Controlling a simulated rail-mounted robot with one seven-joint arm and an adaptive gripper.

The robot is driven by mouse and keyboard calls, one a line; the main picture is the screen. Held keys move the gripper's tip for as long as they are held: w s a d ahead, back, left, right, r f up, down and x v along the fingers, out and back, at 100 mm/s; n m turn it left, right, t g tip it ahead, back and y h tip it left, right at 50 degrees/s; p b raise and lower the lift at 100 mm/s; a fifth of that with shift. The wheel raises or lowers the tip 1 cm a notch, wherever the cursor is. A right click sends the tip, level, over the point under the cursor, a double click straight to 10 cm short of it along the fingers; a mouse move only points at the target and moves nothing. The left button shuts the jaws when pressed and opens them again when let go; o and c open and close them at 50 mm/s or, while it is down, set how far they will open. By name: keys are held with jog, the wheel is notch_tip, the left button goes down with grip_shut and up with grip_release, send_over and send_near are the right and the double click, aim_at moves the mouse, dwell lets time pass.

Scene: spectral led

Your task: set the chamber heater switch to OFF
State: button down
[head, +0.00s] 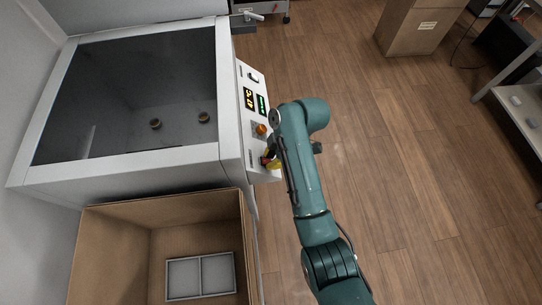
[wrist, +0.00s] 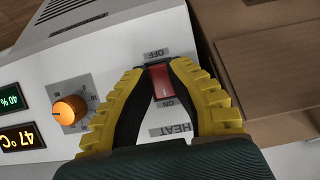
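The chamber heater switch is a red rocker (wrist: 166,82) on the white control panel (wrist: 150,30). In the wrist view it has an OFF label above it, ON below it and HEAT further below. My gripper (wrist: 158,68) has yellow ribbed fingers with dark pads, one on each side of the switch, with their tips near its OFF end. The fingers are apart with the rocker showing between them; whether they touch it is unclear. In the head view my gripper (head: 270,160) is at the near end of the panel and hides the switch.
An orange knob (wrist: 69,110) and lit displays (wrist: 22,138) reading 47 °C and 40 % are beside the switch. A cardboard box (head: 160,215) holding a grey divided tray is in front of the chamber.

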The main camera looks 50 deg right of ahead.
jog(key=shift+s+f, duration=0.1)
jog(key=shift+t+y+p, duration=0.3)
jog(key=shift+y+p, duration=0.1)
jog(key=shift+p, duration=0.4)
jog(key=shift+s+d+f+t+y+p, duration=0.1)
jog(key=shift+t+y+p, duration=0.2)
jog(key=shift+y, duration=0.1)
jog(key=shift+f+t+y, duration=0.3)
jog(key=shift+t+y, duration=0.3)
jog(key=shift+y, duration=0.1)
jog(key=c, duration=0.9)
grip_release()
jog(key=shift+r, duration=0.1)
jog(key=shift+c, duration=0.2)
jog(key=v, duration=1.2)
